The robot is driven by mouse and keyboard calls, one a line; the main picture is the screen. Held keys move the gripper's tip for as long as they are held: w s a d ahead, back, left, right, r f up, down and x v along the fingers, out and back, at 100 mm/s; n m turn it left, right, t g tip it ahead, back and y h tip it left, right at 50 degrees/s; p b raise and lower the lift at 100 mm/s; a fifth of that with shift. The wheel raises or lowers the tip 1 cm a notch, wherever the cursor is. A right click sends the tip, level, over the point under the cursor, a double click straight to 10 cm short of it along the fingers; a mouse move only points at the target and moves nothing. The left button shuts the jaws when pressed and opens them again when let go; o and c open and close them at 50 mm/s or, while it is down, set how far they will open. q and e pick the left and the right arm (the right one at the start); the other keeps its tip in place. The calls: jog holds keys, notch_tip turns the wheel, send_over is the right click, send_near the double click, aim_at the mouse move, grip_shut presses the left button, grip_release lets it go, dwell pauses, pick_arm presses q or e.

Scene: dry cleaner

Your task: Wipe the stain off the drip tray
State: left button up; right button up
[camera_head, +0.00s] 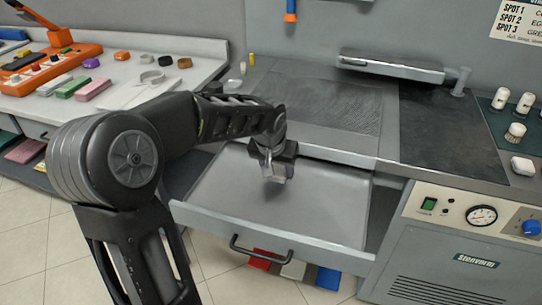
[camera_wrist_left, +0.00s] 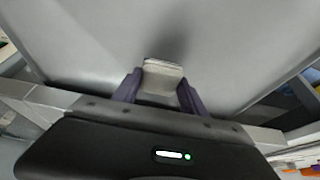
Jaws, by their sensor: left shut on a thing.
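The drip tray (camera_head: 325,205) is a grey pulled-out drawer under the counter, with a dark handle at its front. My left gripper (camera_head: 274,176) is over the tray's back left part and is shut on a pale whitish block or pad. In the left wrist view the pad (camera_wrist_left: 161,78) sits between the two purple-grey fingers, in front of the grey tray floor (camera_wrist_left: 90,45). A dark patch by the pad may be a shadow or the stain; I cannot tell. I cannot tell whether the pad touches the tray. My right gripper is not in view.
A white table (camera_head: 125,92) at the left holds coloured blocks and an orange device (camera_head: 45,68). The steel counter (camera_head: 340,100) stands above the tray. White bottles and a brush (camera_head: 515,133) stand at the right. Red, white and blue items (camera_head: 293,269) lie below the tray.

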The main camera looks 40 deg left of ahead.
pick_arm(q)
jog(key=shift+d+r, duration=0.2)
jog(key=shift+r, duration=0.45)
jog(key=shift+a+r+p, duration=0.15)
jog(key=shift+r+p, duration=0.55)
jog(key=shift+p, duration=0.1)
jog(key=shift+r+p, duration=1.05)
jog(key=shift+r, duration=0.45)
